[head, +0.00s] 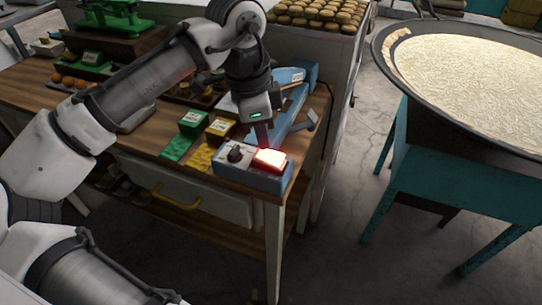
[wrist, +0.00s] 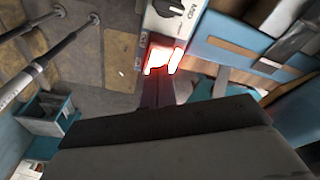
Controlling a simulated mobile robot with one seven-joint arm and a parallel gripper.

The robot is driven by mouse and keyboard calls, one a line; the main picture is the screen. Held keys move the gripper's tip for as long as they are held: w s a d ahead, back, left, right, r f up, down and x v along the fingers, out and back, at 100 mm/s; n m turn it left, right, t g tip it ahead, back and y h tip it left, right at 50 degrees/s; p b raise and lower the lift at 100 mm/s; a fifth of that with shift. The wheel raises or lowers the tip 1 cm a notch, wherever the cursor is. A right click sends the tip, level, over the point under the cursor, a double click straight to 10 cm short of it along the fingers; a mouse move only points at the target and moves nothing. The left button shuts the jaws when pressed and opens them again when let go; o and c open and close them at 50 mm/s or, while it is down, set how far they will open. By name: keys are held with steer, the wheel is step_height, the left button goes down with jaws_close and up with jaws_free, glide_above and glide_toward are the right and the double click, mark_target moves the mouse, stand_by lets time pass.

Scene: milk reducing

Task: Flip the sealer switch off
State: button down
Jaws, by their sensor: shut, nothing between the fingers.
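The sealer (head: 245,176) is a blue box with a long blue arm at the front right corner of the wooden table. Its pale top panel carries a black knob (head: 235,154) and a switch (head: 270,160) that glows bright red. The glowing switch also shows in the wrist view (wrist: 163,58), with the knob (wrist: 165,8) above it. My gripper (head: 264,146) is shut and empty, pointing down just above the switch. In the wrist view its fingertips (wrist: 157,82) overlap the near edge of the switch; I cannot tell whether they touch it.
Green (head: 178,148) and yellow packets (head: 200,158) lie left of the sealer on the wooden table (head: 150,142). A tray of round pastries (head: 315,14) stands behind. A wide pan (head: 460,75) on a teal stand (head: 440,155) is at the right. The floor between is clear.

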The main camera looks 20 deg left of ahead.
mark_target(263, 156)
steer(key=shift+f+b, duration=0.75)
steer(key=shift+f, duration=0.7)
stand_by(0.7)
step_height(263, 156, up, 7)
steer(key=p, duration=0.7)
stand_by(0.6)
